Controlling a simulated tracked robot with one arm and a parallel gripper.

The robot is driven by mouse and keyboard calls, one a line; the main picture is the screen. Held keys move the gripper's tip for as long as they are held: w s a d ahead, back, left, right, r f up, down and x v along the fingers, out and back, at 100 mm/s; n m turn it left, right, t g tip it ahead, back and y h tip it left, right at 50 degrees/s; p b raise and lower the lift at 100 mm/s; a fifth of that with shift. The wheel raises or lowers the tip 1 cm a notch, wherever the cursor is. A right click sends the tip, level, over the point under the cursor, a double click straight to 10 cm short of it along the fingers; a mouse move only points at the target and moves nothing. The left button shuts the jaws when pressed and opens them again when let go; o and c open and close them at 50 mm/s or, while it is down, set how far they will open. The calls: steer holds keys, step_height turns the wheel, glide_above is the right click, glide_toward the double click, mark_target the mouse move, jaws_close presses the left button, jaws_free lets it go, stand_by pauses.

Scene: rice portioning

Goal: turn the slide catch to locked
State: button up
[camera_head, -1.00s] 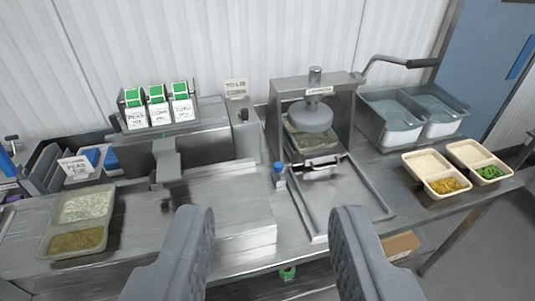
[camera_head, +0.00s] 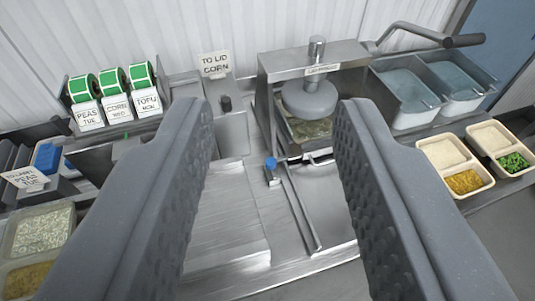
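A small catch with a blue knob (camera_head: 271,165) stands at the left of the slide rails, just in front of the press; I take it to be the slide catch. Its marking and locked or unlocked position are too small to read. The slide (camera_head: 320,185) lies to its right, partly hidden by my right finger. My gripper (camera_head: 275,112) is open and empty, its two grey fingers wide apart. In the picture the catch shows between the fingers, apart from both.
The steel press (camera_head: 315,70) stands behind the catch with a filled tray (camera_head: 300,126) under its round head. Label rolls (camera_head: 113,82) and a "TO LID CORN" sign (camera_head: 215,66) are at the left. Steel bins (camera_head: 410,90) and filled trays (camera_head: 452,168) are at the right.

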steer(key=o, duration=0.3)
steer(key=shift+o, duration=0.2)
steer(key=m+g+h+p, duration=0.3)
steer(key=m+g+p, duration=0.6)
steer(key=g+p, duration=0.25)
glide_above(270, 162)
steer(key=s+a+b, duration=0.1)
steer(key=s+a, duration=0.3)
step_height(270, 162, down, 42)
steer(key=shift+g, duration=0.35)
steer(key=p+x, duration=0.2)
steer(key=x, duration=1.1)
steer(key=shift+w+d+p, duration=0.15)
steer(key=shift+d+p, duration=0.05)
steer(key=shift+p, duration=0.2)
steer(key=c, duration=1)
